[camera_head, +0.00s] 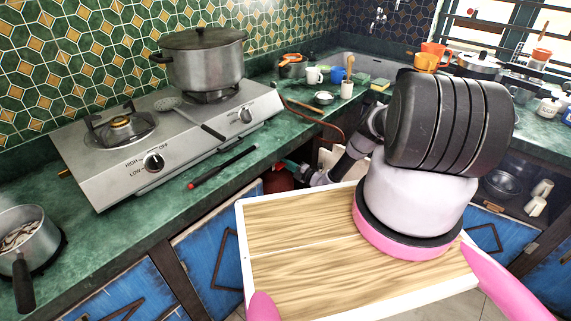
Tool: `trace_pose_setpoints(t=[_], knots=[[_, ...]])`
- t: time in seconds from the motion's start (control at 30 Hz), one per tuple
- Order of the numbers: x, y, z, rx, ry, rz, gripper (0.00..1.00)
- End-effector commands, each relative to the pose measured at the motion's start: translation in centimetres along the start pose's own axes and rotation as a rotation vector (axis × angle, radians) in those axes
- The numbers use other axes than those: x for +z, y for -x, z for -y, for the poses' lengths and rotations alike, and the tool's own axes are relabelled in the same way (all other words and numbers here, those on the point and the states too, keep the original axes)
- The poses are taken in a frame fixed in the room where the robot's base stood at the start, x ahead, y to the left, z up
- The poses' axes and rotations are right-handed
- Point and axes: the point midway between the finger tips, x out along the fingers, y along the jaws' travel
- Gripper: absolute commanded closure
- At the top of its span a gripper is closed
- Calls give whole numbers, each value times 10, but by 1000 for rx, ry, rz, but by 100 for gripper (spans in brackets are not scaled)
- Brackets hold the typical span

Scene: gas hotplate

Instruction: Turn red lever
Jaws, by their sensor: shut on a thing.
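My gripper (288,166) is small in view, low at the counter's front edge, in the dark opening below the worktop. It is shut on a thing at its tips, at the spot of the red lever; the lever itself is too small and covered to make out. A dark red rounded body, which looks like a gas cylinder (277,184), shows in the opening just below my gripper. My arm reaches there from the right and hides part of the opening. The gas hotplate (190,152) stands on the counter to the left, with a black knob (154,162) and a second knob (245,115).
A large lidded pot (205,65) stands on the rear right burner. A brown hose (325,122) runs over the counter edge. A black and red stick (222,167) lies in front of the hotplate. A saucepan (25,240) stands at the left. Cups and a sink (375,72) are behind.

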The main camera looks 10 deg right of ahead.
Motion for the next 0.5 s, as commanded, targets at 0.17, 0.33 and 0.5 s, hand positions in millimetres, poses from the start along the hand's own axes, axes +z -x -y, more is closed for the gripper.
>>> trace_pose_setpoints(t=[0.17,0.33,0.5], knots=[[0,0,0,0,-6,0,100],[0,0,0,-1,-5,0,100],[0,0,0,0,-5,-1,55]])
